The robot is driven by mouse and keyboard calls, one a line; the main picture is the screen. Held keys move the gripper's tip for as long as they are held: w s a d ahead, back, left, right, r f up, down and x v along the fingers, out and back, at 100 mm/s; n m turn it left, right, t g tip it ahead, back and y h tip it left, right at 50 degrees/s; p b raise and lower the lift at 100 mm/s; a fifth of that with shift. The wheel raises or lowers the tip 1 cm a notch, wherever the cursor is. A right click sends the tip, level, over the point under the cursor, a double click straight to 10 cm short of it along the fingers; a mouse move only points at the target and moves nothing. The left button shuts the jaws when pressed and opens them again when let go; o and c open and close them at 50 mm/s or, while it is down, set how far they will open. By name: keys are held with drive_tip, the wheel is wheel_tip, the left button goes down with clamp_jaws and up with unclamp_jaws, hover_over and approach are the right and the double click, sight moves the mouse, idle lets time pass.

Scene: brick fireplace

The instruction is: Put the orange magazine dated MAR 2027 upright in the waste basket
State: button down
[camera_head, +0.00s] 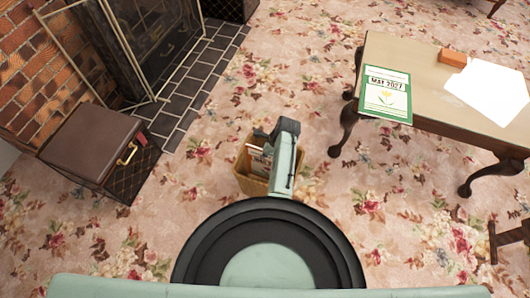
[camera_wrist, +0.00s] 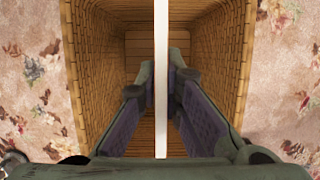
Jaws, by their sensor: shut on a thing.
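My gripper (camera_wrist: 161,95) is shut on a thin magazine (camera_wrist: 161,60), seen edge-on as a pale upright strip between the two fingers. The fingers are down between the walls of the woven waste basket (camera_wrist: 95,60). In the head view my gripper (camera_head: 264,140) is over the basket (camera_head: 254,187), and a small part of the magazine's cover (camera_head: 258,166) shows inside it, white and orange-red. Its date cannot be read here. The magazine stands upright within the basket; whether its lower edge touches the floor of the basket is hidden.
A wooden table (camera_head: 405,52) at the right bears a green magazine (camera_head: 386,108) that seems to read MAY 2027, an orange block (camera_head: 453,57) and white papers (camera_head: 490,92). A brown box (camera_head: 92,140) stands by the hearth at the left. Floral carpet surrounds the basket.

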drive_tip(key=c, duration=1.7)
unclamp_jaws()
drive_tip(key=shift+o, duration=0.2)
drive_tip(key=v, duration=1.2)
